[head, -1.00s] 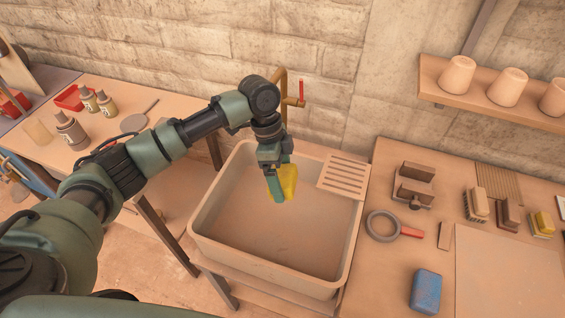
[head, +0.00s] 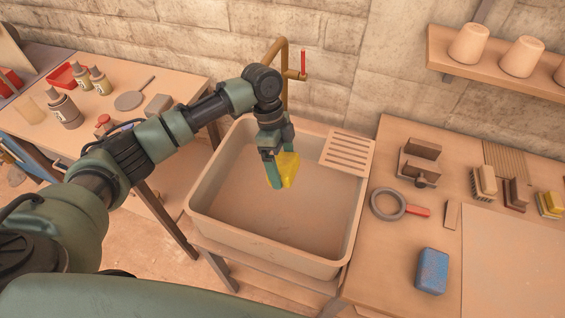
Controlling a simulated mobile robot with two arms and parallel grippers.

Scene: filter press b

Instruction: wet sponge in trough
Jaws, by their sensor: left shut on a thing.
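The trough (head: 222,248) is a deep beige sink in the middle of the head view, with a slatted drain board (head: 347,152) at its back right corner. My left gripper (head: 282,180) is over the trough, pointing down, shut on a yellow sponge (head: 290,168). One finger hides part of the sponge. I cannot tell how far above the trough floor it hangs or whether it is wet. A blue sponge-like block (head: 432,271) lies on the right bench. My right gripper is not in view.
A brass tap (head: 283,75) with a red lever stands behind the trough. The right bench holds a ring with a red handle (head: 388,204), brushes (head: 484,183) and blocks. Bottles (head: 64,108) stand on the left table. Pots (head: 468,44) sit on a wall shelf.

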